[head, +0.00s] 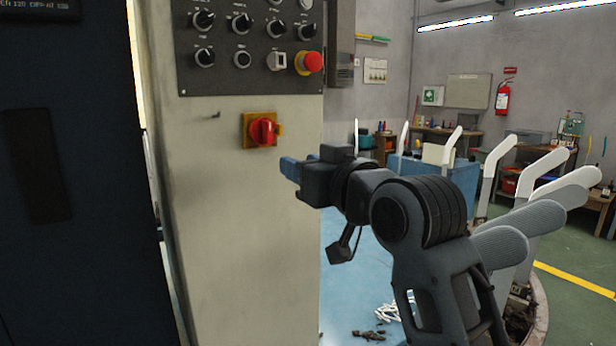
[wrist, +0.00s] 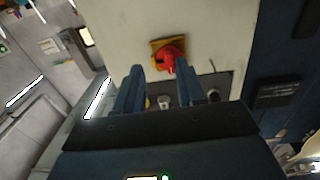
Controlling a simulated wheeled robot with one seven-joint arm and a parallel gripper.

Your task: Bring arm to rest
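My gripper (head: 287,168) is held up in front of the beige control cabinet (head: 245,220), below and right of the red rotary switch (head: 262,131) on its yellow plate. In the wrist view the two blue fingers of my gripper (wrist: 158,82) stand apart with nothing between them. The red rotary switch (wrist: 170,57) shows beyond the fingertips. No contact between the fingers and the cabinet can be made out. My arm reaches in from the lower right in the head view.
A panel (head: 250,45) with several black knobs and a red emergency button (head: 309,62) is above the switch. White pieces (head: 387,312) lie below on the blue surface.

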